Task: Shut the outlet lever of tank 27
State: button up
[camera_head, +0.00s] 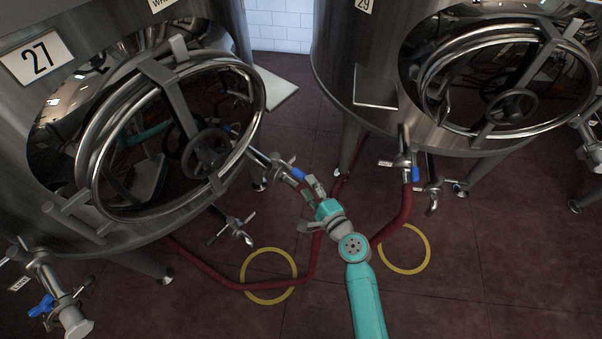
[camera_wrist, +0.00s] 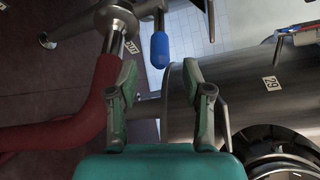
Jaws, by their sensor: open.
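Tank 27 (camera_head: 22,100) is the large steel tank at left in the head view, with its number plate (camera_head: 38,57). Its outlet pipe (camera_head: 270,163) reaches out low on the right side. The outlet lever has a blue grip (camera_head: 298,174), right at my gripper (camera_head: 311,187). In the wrist view the blue grip (camera_wrist: 160,49) lies just beyond my open fingers (camera_wrist: 159,75), between them in the picture. The fingers look empty. Whether they touch the lever I cannot tell, and the lever's angle to its pipe is unclear.
A red hose (camera_head: 210,272) runs along the floor and fills the left of the wrist view (camera_wrist: 80,118). Tank 29 (camera_head: 350,60) stands at right with its own blue lever (camera_head: 415,174). Another blue-handled valve (camera_head: 41,306) is at lower left. Yellow rings mark the floor.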

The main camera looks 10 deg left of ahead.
aim_at(303, 179)
jog(key=shift+x, duration=3.15)
grip_shut()
